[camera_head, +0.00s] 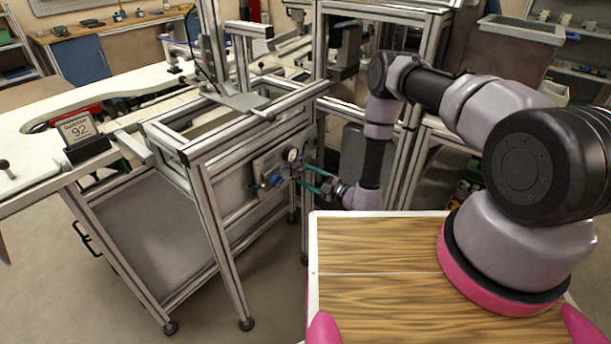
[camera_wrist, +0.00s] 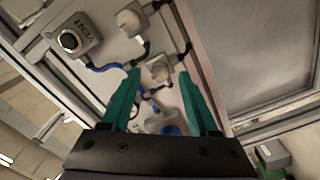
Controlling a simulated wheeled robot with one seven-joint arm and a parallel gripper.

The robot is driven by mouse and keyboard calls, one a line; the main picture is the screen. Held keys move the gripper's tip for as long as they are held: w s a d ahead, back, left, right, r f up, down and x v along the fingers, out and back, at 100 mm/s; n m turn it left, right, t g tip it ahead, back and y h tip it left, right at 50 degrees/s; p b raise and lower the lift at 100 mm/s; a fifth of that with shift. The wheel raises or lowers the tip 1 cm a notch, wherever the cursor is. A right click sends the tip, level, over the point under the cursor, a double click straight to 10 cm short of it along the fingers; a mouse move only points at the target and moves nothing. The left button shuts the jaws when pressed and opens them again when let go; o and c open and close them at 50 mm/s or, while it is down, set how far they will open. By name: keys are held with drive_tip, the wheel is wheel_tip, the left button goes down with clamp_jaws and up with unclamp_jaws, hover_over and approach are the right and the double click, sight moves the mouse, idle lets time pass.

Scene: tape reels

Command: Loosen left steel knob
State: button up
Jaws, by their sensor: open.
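My gripper (camera_head: 304,177) has green fingers and is open in front of a metal panel (camera_head: 258,166) on the aluminium frame. In the wrist view a round steel-coloured knob (camera_wrist: 160,71) shows between the open fingertips, and I cannot tell whether they touch it. A second round pale fitting (camera_wrist: 130,22) sits above it on the same panel. I cannot tell for sure which of these is the left steel knob. In the head view the knobs are too small to tell apart.
The panel also carries a pressure gauge (camera_head: 292,154), a blue part (camera_head: 275,180), and a box marked VENT (camera_wrist: 76,37) with a blue tube.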

drive_tip(key=shift+w+a, duration=0.3)
drive_tip(key=shift+a, duration=0.15)
clamp_jaws()
